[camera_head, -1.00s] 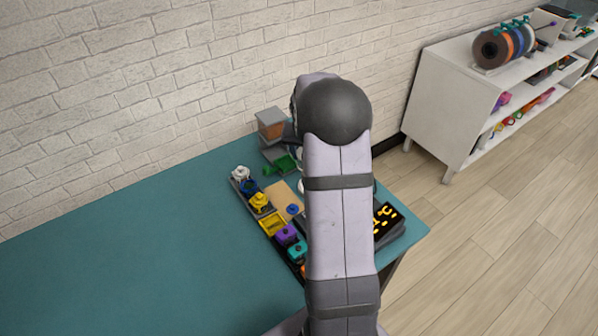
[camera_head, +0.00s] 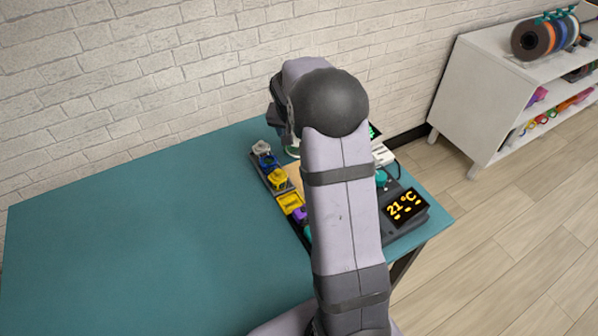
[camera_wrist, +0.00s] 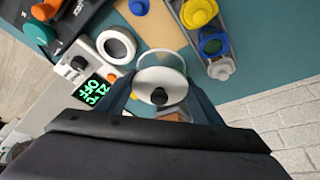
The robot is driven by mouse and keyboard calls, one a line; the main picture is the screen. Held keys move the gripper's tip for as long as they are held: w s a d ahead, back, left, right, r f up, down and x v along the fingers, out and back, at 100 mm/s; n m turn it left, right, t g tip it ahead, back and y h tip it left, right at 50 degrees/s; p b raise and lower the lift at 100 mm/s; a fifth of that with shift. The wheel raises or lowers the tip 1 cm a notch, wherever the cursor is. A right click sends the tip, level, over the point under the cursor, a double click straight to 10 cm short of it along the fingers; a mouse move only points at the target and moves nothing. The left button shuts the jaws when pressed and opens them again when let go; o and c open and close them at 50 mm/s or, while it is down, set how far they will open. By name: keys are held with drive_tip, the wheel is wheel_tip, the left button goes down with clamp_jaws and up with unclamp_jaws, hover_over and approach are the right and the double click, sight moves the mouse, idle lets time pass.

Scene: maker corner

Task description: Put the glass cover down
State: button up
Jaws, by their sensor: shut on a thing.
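The glass cover (camera_wrist: 160,54) is a clear round dome with a pale rim and a black knob (camera_wrist: 159,96) in the wrist view. My gripper (camera_wrist: 160,100) is shut on the cover, its dark fingers on either side of the knob. Through the glass a pale disc shows, but I cannot tell whether the rim touches anything below. In the head view my arm hides most of the gripper, and only a pale curved edge shows left of it.
A white unit (camera_wrist: 100,72) with a green display and a white ring (camera_wrist: 116,45) stands beside the cover. A tray (camera_wrist: 200,40) of coloured knobbed pieces lies on the other side. A dark unit (camera_head: 405,207) reads 21 °C. The teal table (camera_head: 130,230) is clear at left.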

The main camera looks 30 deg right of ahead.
drive_tip(key=shift+f+p, duration=0.4)
drive_tip(key=shift+f, duration=2.75)
drive_tip(key=shift+f, duration=0.1)
drive_tip(key=shift+f, duration=1.75)
drive_tip(key=shift+f, duration=0.2)
drive_tip(key=o, duration=0.8)
drive_tip(key=shift+r, duration=0.2)
